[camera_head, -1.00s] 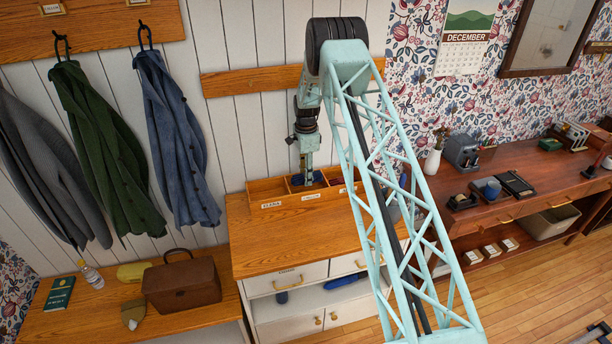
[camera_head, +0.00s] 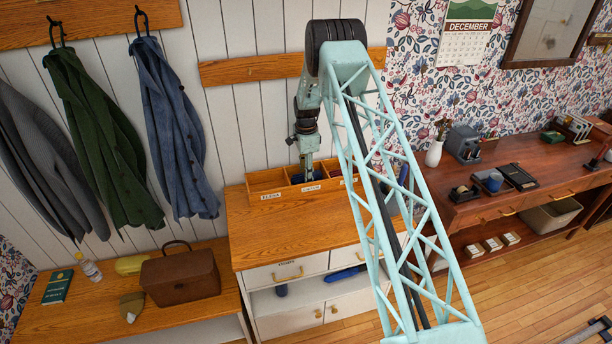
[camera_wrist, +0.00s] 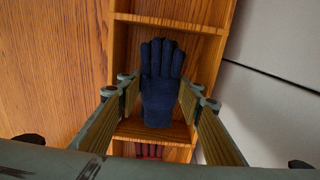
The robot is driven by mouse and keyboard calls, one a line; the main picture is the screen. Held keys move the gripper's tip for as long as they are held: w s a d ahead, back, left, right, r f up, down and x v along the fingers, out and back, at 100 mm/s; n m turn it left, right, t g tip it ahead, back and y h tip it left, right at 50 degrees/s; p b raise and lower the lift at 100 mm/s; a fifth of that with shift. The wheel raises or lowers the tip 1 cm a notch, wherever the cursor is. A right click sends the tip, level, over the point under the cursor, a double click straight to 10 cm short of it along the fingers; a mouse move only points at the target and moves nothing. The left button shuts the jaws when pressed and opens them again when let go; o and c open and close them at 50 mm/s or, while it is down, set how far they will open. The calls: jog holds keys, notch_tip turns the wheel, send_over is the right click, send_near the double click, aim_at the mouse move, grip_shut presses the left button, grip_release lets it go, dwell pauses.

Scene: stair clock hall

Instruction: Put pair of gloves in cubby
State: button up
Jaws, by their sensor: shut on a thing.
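A pair of dark blue gloves (camera_wrist: 158,85) is between my gripper's fingers, fingers of the glove pointing up in the wrist view. My gripper (camera_wrist: 160,92) is shut on it. In the head view my gripper (camera_head: 304,174) points down into the middle part of a wooden cubby box (camera_head: 265,182) on the cabinet top, with a bit of dark blue at its tip. In the wrist view the cubby's wooden dividers (camera_wrist: 168,24) lie above and below the gloves. Whether the gloves touch the compartment floor cannot be told.
A red item (camera_wrist: 150,150) lies in the neighbouring compartment. The cabinet top (camera_head: 275,235) in front of the box is clear. A bench at left holds a brown case (camera_head: 180,277), and coats (camera_head: 178,130) hang above it. A desk (camera_head: 520,205) stands at right.

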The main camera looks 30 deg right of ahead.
jog(key=shift+f, duration=0.45)
jog(key=shift+f, duration=0.1)
jog(key=o, duration=0.9)
jog(key=shift+r, duration=0.2)
jog(key=shift+r+p, duration=0.8)
jog(key=shift+r, duration=4.5)
